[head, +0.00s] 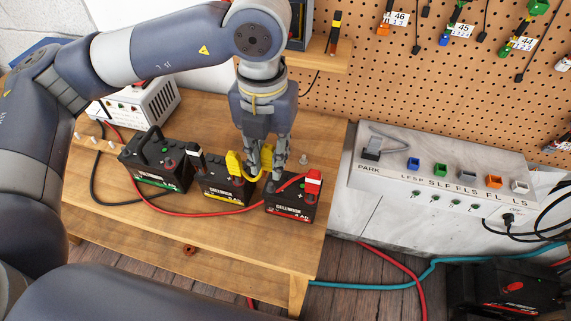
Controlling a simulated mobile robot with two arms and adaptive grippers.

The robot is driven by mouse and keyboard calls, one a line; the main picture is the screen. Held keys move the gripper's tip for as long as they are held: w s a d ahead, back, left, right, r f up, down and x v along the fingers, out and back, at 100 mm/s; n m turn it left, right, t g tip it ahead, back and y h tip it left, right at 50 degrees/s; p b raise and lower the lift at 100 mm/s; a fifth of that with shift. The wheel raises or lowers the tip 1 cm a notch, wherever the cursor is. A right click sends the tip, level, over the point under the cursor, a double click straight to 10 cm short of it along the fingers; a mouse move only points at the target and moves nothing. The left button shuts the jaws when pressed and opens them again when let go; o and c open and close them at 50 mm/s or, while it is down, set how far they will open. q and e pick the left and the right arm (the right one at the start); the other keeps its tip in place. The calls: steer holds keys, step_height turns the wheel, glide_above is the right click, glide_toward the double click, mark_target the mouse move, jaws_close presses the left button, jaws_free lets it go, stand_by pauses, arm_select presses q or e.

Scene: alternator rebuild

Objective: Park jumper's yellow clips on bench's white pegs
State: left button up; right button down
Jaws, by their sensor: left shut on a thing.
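A wooden bench (200,236) holds three black batteries in a row. Yellow jumper parts (235,164) show at the middle battery (228,190), beside and partly behind my left gripper (266,174). The gripper points down between the middle battery and the right battery (290,208), and is shut on a yellow part of the jumper. Its fingers hide much of the jumper, so I cannot tell exactly how the clips sit. Small white pegs (91,139) stand at the bench's left side. My right gripper is not in view.
The left battery (155,165) has a black handle. A red cable (180,213) runs in front of the batteries, and a white charger-like box (150,103) stands behind. A grey panel with coloured sockets (440,172) stands right of the bench. The bench front is mostly clear.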

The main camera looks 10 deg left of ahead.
arm_select(q)
steer(key=shift+f+b, duration=0.2)
steer(key=shift+b, duration=0.4)
steer(key=shift+w+d+m, duration=0.1)
steer(key=shift+w+m, duration=0.2)
steer(key=shift+w, duration=0.1)
steer(key=m+b, duration=0.8)
steer(key=m, duration=0.3)
glide_above(304, 156)
step_height(304, 156, down, 8)
steer(key=shift+r, duration=0.1)
steer(key=shift+f+b, duration=0.35)
steer(key=shift+f, duration=0.4)
steer(key=shift+f, duration=0.15)
